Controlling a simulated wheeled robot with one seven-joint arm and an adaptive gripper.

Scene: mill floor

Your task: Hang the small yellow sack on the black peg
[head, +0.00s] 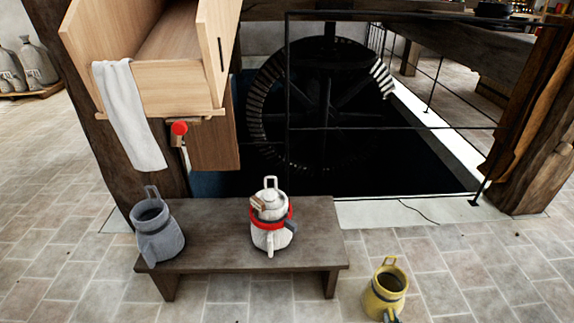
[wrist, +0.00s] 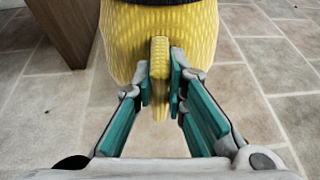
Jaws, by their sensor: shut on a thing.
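The small yellow sack (head: 389,287) is at the lower right in the head view, right of the bench, with a loop standing at its top and a dark open mouth. In the wrist view the sack (wrist: 184,35) fills the top, and my gripper (wrist: 161,75) is shut on the yellow strap on its side. I cannot tell whether the sack touches the floor. A red-ended peg (head: 180,128) shows below the wooden chute (head: 190,95); I cannot make out a black peg with certainty.
A dark bench (head: 190,217) carries a grey sack (head: 155,230) and a white sack (head: 270,225) with a red band. A white cloth (head: 130,115) hangs from the chute. A railed wheel pit (head: 350,160) lies behind. Open tiled floor (head: 480,280) is at right.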

